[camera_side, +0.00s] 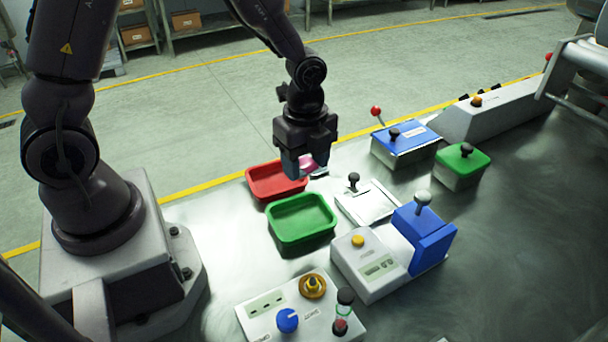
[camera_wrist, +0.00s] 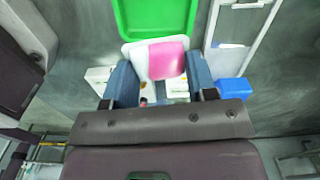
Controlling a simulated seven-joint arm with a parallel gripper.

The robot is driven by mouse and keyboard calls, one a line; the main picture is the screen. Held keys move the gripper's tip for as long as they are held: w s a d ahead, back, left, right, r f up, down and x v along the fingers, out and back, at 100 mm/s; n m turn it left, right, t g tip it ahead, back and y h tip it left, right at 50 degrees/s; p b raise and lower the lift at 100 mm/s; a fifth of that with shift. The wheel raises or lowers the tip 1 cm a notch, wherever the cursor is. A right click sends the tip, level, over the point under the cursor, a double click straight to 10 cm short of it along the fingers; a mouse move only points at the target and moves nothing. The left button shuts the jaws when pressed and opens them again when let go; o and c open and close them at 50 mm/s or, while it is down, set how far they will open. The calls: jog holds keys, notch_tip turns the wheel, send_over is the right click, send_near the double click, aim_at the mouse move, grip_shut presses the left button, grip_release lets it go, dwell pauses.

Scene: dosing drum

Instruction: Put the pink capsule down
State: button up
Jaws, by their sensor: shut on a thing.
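My gripper (camera_side: 305,166) is shut on the pink capsule (camera_side: 308,160) and holds it in the air above the bench, by the red and green trays in the side view. In the wrist view the capsule (camera_wrist: 166,58) is a pink and white piece between my two blue-grey fingers (camera_wrist: 160,84). The capsule's far side is hidden by the fingers in the side view.
A red tray (camera_side: 262,194) and a green tray (camera_side: 301,238) stand on the metal bench. A white plate with a black knob (camera_side: 366,204), a blue-lidded box (camera_side: 405,138), a green-lidded box (camera_side: 463,160) and a grey machine with a blue block (camera_side: 433,243) stand right. A control panel (camera_side: 262,312) is in front.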

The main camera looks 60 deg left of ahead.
send_near(278, 185)
jog(key=shift+f+m, duration=0.5)
jog(key=shift+f, duration=1.3)
jog(key=shift+f+m, duration=0.5)
jog(key=shift+f, duration=1.3)
jog(key=shift+s, duration=0.1)
jog(key=shift+f, duration=0.15)
jog(key=o, duration=1)
